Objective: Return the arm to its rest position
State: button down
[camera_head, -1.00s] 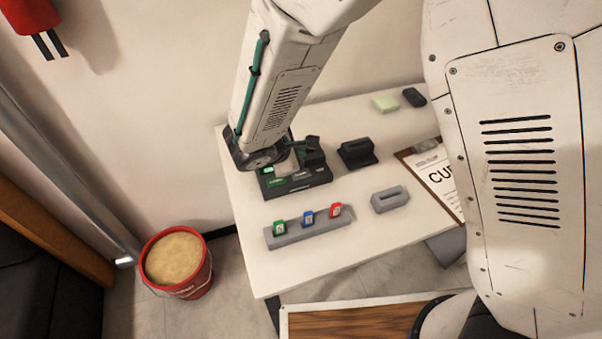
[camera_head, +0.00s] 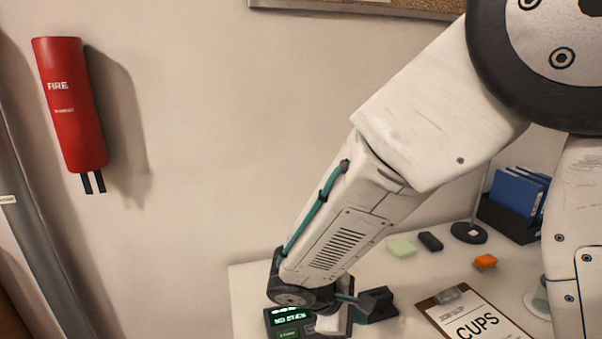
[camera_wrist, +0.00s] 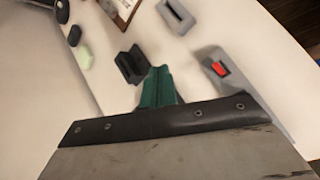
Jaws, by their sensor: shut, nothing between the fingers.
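My arm (camera_head: 345,240) reaches down and left over the white table in the head view. My gripper (camera_wrist: 158,75) has green fingers, which are together with nothing between them in the wrist view. In the head view only a bit of green shows beside the dark wrist, close to a black slotted stand (camera_head: 376,304). The stand also shows just beyond the fingertips in the wrist view (camera_wrist: 132,65); I cannot tell the exact gap. The dark device with a lit green display (camera_head: 290,325) sits below the wrist, partly hidden by it.

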jog(key=s+d+r+m+g+y, duration=0.1)
jog(key=s+d+r+m+y, duration=0.6)
jog(key=s+d+r+m, duration=0.7)
jog(key=s+d+r, duration=0.1)
jog(key=s+r, duration=0.3)
jog(key=s, duration=0.1)
jog(key=shift+r+g+y, duration=0.15)
jog(key=shift+g+y, duration=0.15)
jog(key=shift+d, duration=0.1)
